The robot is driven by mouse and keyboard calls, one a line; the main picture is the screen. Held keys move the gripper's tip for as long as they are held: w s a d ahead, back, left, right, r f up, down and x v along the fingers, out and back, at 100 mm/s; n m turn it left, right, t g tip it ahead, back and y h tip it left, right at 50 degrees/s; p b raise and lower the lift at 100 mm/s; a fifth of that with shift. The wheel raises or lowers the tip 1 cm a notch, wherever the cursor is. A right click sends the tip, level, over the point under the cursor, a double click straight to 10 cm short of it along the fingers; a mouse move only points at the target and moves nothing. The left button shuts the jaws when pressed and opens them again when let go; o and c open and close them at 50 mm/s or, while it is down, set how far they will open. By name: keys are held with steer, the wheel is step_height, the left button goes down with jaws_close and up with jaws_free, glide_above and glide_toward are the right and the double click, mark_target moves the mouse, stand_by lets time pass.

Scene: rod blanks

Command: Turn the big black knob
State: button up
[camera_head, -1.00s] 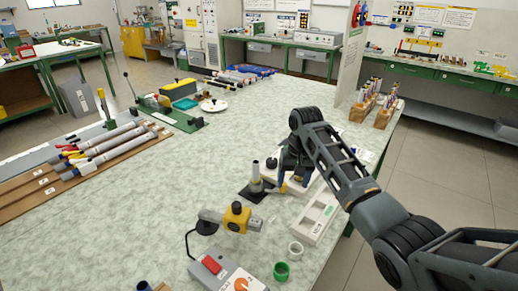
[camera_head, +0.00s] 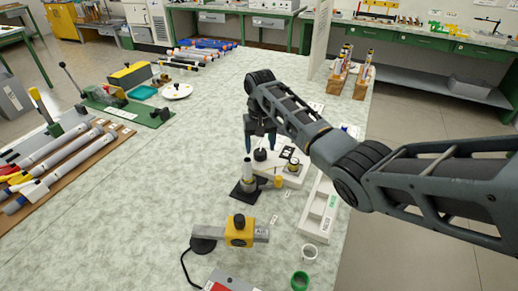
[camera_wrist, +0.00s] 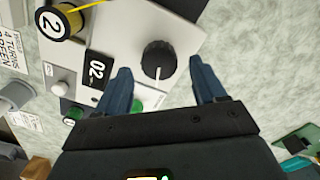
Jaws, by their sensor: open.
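The big black knob (camera_wrist: 159,59) has a ribbed rim and a white pointer line. It sits on a pale panel (camera_wrist: 185,14) in the wrist view. In the head view the black knob (camera_head: 260,154) shows small on the white device, below my gripper. My gripper (camera_head: 262,150) points down over it with its jaws apart. In the wrist view the two blue fingers of my gripper (camera_wrist: 157,75) stand on either side of the knob, with visible gaps, and nothing is held. Whether the fingertips are level with the knob cannot be told.
A grey post on a black base (camera_head: 248,180) stands close left of the device. A white tray (camera_head: 318,212) lies to the right.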

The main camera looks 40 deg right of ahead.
steer(key=shift+f, duration=1.25)
steer(key=shift+c, duration=0.5)
steer(key=c, duration=1)
steer(key=shift+o, duration=0.2)
steer(key=shift+r+n+p, duration=0.15)
steer(key=shift+n+p, duration=0.45)
steer(key=shift+n, duration=1.4)
steer(key=o, duration=1.1)
steer(key=shift+c, duration=0.2)
